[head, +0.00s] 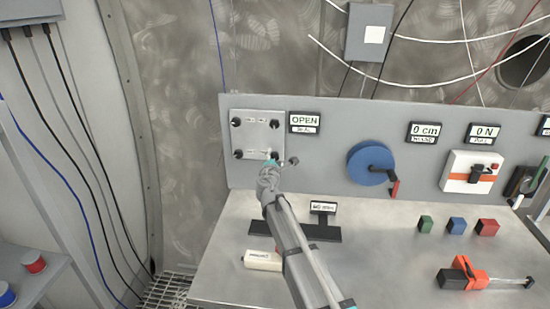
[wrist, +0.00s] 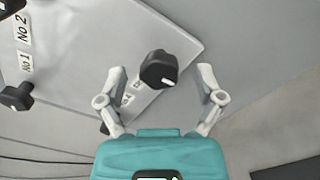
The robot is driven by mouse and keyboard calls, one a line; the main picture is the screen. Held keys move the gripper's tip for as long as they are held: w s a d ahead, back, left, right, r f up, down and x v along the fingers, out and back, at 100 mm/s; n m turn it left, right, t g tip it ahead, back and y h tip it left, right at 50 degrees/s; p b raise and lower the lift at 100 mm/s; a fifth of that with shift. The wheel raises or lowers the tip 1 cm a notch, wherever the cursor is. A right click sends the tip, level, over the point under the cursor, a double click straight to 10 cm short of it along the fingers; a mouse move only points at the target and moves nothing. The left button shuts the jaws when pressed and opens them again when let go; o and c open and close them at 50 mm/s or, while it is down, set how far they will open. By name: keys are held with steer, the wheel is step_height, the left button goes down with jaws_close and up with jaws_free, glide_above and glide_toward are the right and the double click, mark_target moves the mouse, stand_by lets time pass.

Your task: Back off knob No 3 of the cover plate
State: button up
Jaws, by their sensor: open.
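The cover plate (head: 257,140) is a pale square sheet with dark knobs near its corners, at the left of the upright panel. In the wrist view the plate (wrist: 85,45) is seen close and tilted. A black knob (wrist: 158,69) with a white mark sits between the fingertips of my gripper (wrist: 160,76), with a gap on both sides. Another knob (wrist: 16,96) is by the labels No 1 and No 2. In the head view my gripper (head: 268,168) is at the plate's lower right corner.
An OPEN sign (head: 305,122) is right of the plate. A blue wheel (head: 371,163) with a red-and-black handle is further right. On the bench are a black stand (head: 320,230), a white cylinder (head: 263,261), coloured blocks (head: 456,225) and an orange tool (head: 470,272).

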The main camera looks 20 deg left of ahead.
steer(key=v, duration=1)
steer(key=shift+s, duration=0.3)
steer(key=shift+d, duration=0.1)
steer(key=d+f+m+g+h, duration=0.3)
steer(key=d+f+m+h, duration=0.35)
steer(key=d, duration=0.95)
steer(key=d+f+m+g+h, duration=0.3)
steer(key=d+m, duration=0.6)
steer(key=d, duration=0.6)
steer(key=s+d+f+m+g+y, duration=0.1)
steer(key=s+d+f+m+g, duration=0.2)
steer(key=s+d+m, duration=0.1)
steer(key=s+d+f+m+g+y, duration=0.2)
steer(key=s+d+f+m+g, duration=0.1)
steer(key=s+d, duration=0.4)
steer(key=s+d+f+m+g+y, duration=0.1)
steer(key=s+d+f+m+g, duration=0.2)
steer(key=s+d+m+g, duration=0.2)
steer(key=shift+s+d+y, duration=0.15)
steer(key=shift+s+y, duration=0.05)
steer(key=shift+s, duration=0.5)
steer(key=shift+s+d+y, duration=0.15)
steer(key=shift+s, duration=0.5)
steer(key=shift+s+m, duration=0.25)
steer(key=shift+s, duration=0.05)
